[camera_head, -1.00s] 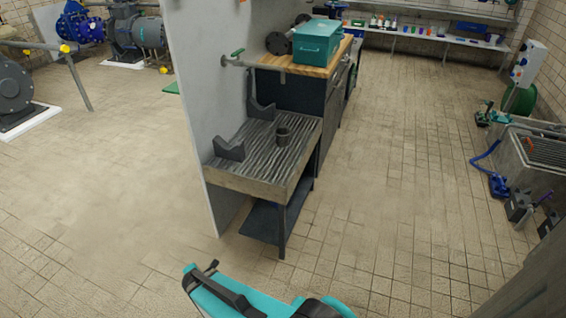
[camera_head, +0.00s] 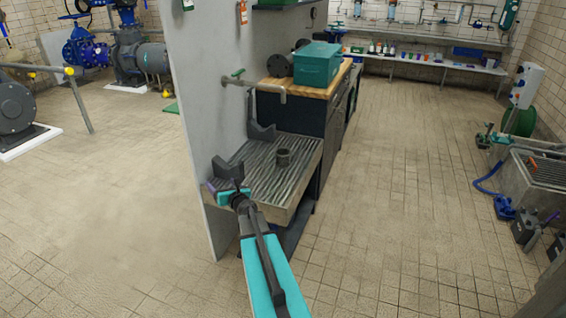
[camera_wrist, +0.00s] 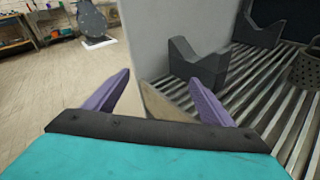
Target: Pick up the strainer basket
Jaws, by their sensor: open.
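The strainer basket (camera_head: 283,157) is a small dark grey perforated cup. It stands upright on the ribbed drain table (camera_head: 290,185). In the wrist view the basket (camera_wrist: 304,68) shows at the right edge, partly cut off. My gripper (camera_head: 213,188) is over the table's front left corner, to the left of and nearer than the basket. In the wrist view its two purple fingers (camera_wrist: 158,92) are spread apart with nothing between them. The gripper is apart from the basket.
Two dark V-shaped supports stand on the table: a near one (camera_wrist: 198,65) and a far one (camera_head: 262,132). A pale wall panel (camera_head: 215,110) rises along the table's left side. Behind is a wooden-topped bench with a teal box (camera_head: 317,62).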

